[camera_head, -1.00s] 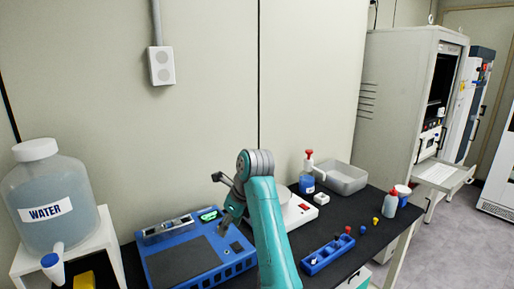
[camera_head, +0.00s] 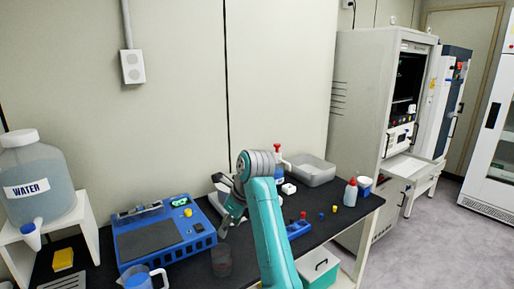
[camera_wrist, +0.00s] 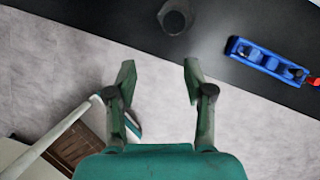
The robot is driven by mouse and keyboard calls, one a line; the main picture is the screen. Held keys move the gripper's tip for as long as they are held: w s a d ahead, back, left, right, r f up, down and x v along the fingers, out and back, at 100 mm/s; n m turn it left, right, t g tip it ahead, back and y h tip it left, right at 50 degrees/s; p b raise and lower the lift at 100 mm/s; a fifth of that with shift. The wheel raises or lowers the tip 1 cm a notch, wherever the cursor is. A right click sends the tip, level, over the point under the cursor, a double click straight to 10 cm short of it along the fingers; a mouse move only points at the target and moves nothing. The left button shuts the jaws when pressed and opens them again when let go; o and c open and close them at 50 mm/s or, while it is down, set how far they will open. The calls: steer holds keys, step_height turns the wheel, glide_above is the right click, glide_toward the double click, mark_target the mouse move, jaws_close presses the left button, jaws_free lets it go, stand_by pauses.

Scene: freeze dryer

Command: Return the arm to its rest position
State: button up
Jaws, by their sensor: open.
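My teal arm (camera_head: 268,230) rises from the bottom of the head view and bends over at a grey joint. My gripper (camera_head: 223,230) hangs to the left of it, above the black table. In the wrist view my gripper (camera_wrist: 158,80) has its two fingers wide apart with nothing between them. Grey floor and the table's edge show behind the fingers. A dark cup (camera_wrist: 175,18) stands on the table ahead of the fingertips, apart from them. The gripper's height above the table is hard to tell.
A blue rack (camera_head: 298,229), a grey basin (camera_head: 312,172) and a red-capped bottle (camera_head: 350,193) are right. A water tank (camera_head: 35,175) stands far left.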

steer(key=s+d+f+n+t, duration=0.1)
steer(key=s+d+f+n, duration=0.15)
steer(key=f, duration=0.95)
steer(key=s+d+f+n+t, duration=0.2)
steer(key=s+d+f, duration=0.15)
steer(key=f, duration=0.85)
steer(key=s+d+f+n+t+h, duration=0.1)
steer(key=s+d+f+n+t, duration=0.15)
steer(key=s+d+f, duration=0.4)
steer(key=s+d+f+n+t, duration=0.1)
steer(key=s+d+f+n, duration=0.2)
steer(key=s+f, duration=0.5)
steer(key=s+d+r+n+t+h, duration=0.15)
steer(key=s+d+n, duration=0.25)
steer(key=s, duration=0.7)
steer(key=s+d+r+n+t, duration=0.1)
steer(key=s+d+r+n, duration=0.15)
steer(key=s, duration=0.85)
steer(key=s+d+r+n+t+h, duration=0.1)
steer(key=s+d+r+n+t, duration=0.2)
steer(key=s+r+n, duration=0.5)
steer(key=s+r, duration=0.8)
steer(key=s, duration=0.1)
steer(key=shift+d+r, duration=0.3)
steer(key=shift+d, duration=0.05)
